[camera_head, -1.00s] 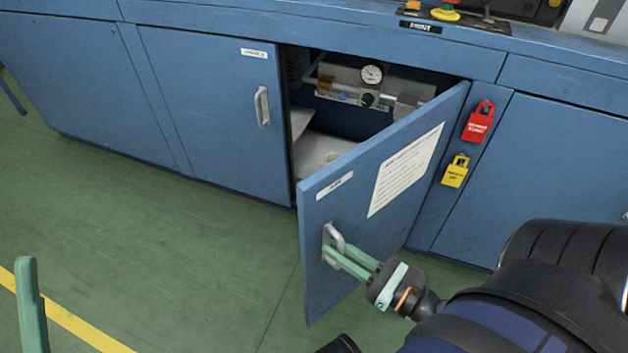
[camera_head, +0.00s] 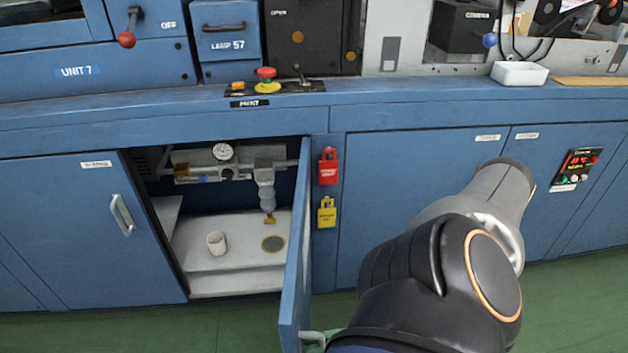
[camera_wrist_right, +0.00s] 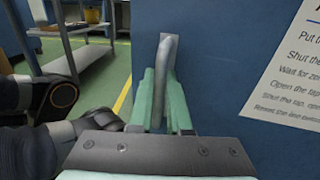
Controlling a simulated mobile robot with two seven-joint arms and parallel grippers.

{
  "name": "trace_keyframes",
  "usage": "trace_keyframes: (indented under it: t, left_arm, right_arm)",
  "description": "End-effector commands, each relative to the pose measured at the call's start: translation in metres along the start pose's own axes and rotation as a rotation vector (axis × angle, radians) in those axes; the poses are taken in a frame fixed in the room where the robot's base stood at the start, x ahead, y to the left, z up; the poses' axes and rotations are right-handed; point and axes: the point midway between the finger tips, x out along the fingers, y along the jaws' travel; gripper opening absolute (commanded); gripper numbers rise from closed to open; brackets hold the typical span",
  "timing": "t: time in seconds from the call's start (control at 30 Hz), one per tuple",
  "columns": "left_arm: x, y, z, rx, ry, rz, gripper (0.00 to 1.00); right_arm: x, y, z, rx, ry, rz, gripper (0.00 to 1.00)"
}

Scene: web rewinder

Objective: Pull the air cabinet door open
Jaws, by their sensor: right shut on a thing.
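The air cabinet door (camera_head: 296,255) is blue and stands wide open, seen nearly edge-on in the head view. Its grey handle (camera_head: 313,336) shows at the bottom of that view. In the right wrist view my right gripper (camera_wrist_right: 164,85) has its green fingers shut on the upright door handle (camera_wrist_right: 167,52). In the head view my right arm hides most of that gripper. The open cabinet shows a gauge (camera_head: 223,151), pipework, a clear bowl with a yellow tip (camera_head: 268,195) and a white cup (camera_head: 216,243). My left gripper is not in view.
A red tag lock (camera_head: 328,167) and a yellow one (camera_head: 327,212) hang right of the opening. A closed blue door (camera_head: 90,230) is at the left. A red stop button (camera_head: 266,75) sits on the ledge above. Green floor lies in front.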

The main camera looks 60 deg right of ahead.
Motion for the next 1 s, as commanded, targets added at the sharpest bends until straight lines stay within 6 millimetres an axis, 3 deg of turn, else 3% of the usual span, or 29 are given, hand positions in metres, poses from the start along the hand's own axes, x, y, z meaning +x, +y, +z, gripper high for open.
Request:
trace_keyframes:
  t: [0.2,0.23,0.5,0.77,0.87,1.0]
  left_arm:
    - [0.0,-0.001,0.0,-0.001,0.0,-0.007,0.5]
    - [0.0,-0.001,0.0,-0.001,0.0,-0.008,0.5]
    - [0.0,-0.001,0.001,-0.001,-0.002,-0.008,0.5]
    - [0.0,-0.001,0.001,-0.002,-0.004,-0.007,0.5]
    - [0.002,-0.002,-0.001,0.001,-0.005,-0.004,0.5]
    - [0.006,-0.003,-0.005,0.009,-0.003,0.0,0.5]
  right_arm:
    - [0.0,0.002,-0.001,0.001,0.001,0.003,0.0]
    - [0.0,0.002,-0.001,0.001,0.001,0.003,0.18]
    - [0.0,0.001,-0.001,0.0,0.001,0.001,0.46]
    - [-0.002,0.0,0.0,-0.001,0.001,0.0,0.46]
    - [-0.01,0.0,0.0,-0.001,0.004,-0.001,0.46]
    - [-0.035,0.001,0.001,-0.001,0.006,-0.001,0.46]
